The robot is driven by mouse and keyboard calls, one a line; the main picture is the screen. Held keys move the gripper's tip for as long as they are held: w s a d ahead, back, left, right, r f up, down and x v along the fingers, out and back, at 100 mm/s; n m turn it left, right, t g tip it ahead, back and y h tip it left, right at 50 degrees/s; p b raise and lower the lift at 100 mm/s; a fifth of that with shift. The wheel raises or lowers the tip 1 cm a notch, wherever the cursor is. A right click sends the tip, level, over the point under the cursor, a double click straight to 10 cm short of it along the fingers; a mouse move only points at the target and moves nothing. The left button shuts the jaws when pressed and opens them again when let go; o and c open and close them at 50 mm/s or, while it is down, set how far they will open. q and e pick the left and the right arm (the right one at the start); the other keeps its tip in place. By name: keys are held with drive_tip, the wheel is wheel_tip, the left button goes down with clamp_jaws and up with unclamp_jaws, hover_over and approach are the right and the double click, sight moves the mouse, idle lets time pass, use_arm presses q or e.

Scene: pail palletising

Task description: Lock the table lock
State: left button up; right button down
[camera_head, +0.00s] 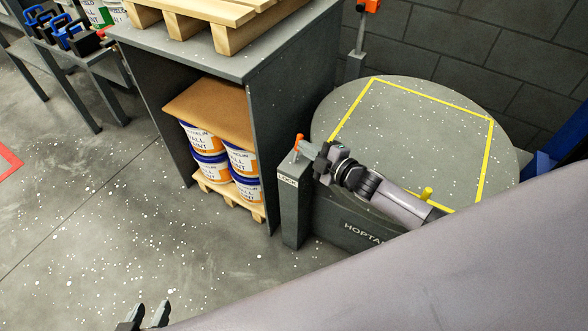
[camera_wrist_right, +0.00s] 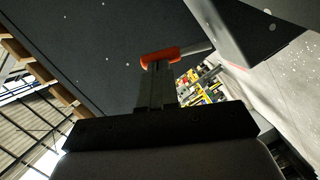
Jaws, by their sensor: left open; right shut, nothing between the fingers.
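The lock is a grey post (camera_head: 293,215) with a "LOCK" label, standing at the near left edge of the round grey table (camera_head: 400,120). An orange-tipped lever (camera_head: 298,143) stands on its top; its orange grip also shows in the right wrist view (camera_wrist_right: 173,54). My right gripper (camera_head: 306,150) is shut and empty, its fingertips right at the lever. In the right wrist view the closed fingers (camera_wrist_right: 157,72) overlap the orange grip; I cannot tell whether they touch it. My left gripper (camera_head: 146,314) is open and empty at the bottom left, over the floor, far from the lock.
A grey rack (camera_head: 260,65) left of the post carries wooden pallets (camera_head: 235,30) on top and white paint pails (camera_head: 205,145) below. Another orange-topped post (camera_head: 357,50) stands behind. The floor at left is clear.

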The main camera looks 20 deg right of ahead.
use_arm(q)
drive_tip(key=shift+a, duration=0.1)
use_arm(e)
drive_tip(key=shift+w+d, duration=0.35)
use_arm(q)
drive_tip(key=shift+s+f, duration=0.1)
